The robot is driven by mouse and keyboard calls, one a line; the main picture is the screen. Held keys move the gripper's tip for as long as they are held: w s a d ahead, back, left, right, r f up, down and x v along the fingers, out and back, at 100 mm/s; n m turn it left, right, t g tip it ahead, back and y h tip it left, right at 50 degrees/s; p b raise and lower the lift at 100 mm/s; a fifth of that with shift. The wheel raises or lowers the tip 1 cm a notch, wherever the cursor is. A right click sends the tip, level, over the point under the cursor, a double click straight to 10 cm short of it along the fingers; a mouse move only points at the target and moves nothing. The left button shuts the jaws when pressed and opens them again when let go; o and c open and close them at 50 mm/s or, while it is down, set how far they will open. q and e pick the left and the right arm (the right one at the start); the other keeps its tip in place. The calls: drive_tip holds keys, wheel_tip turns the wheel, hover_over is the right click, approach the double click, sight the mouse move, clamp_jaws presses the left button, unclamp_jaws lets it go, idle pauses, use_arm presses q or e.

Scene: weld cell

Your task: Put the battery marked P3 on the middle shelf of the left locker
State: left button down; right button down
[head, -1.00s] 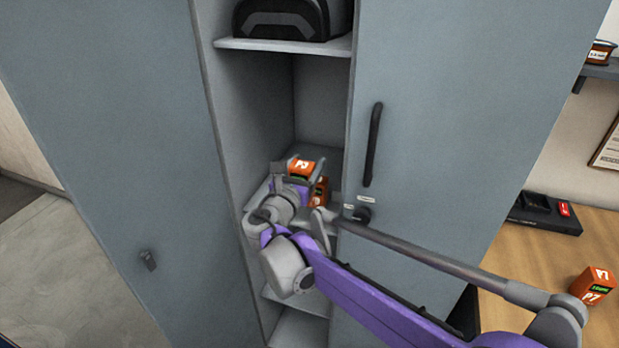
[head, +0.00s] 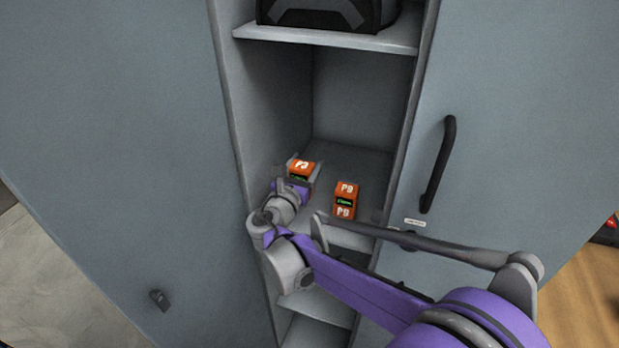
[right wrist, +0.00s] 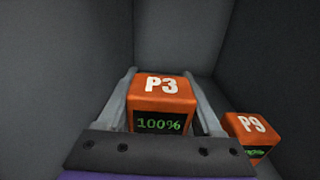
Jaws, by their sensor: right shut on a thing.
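The battery marked P3 (head: 301,167) is an orange block with a green 100% display, inside the open left locker (head: 362,100). My right gripper (head: 299,176) is shut on it, at the left side of the middle shelf (head: 362,163). In the right wrist view the P3 battery (right wrist: 162,98) sits upright between both fingers. Whether its underside touches the shelf is hidden. My left gripper is not in view.
A battery marked P9 (head: 346,199) stands on the same shelf, just right of my gripper; it also shows in the right wrist view (right wrist: 249,134). A black bag (head: 325,14) sits on the shelf above. A closed door with a black handle (head: 438,165) is to the right.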

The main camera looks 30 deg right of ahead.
sight(305, 178)
drive_tip(key=shift+w+f, duration=0.15)
drive_tip(key=shift+f, duration=2.05)
drive_tip(key=shift+f+b, duration=0.2)
drive_tip(key=shift+b, duration=0.2)
drive_tip(key=shift+c, duration=0.2)
unclamp_jaws()
drive_tip(key=shift+r, duration=0.1)
drive_tip(key=shift+r, duration=0.1)
drive_tip(key=shift+s+a, duration=0.2)
drive_tip(key=shift+a, duration=0.05)
drive_tip(key=v, duration=1.1)
drive_tip(key=shift+s, duration=0.2)
drive_tip(key=shift+a, duration=0.15)
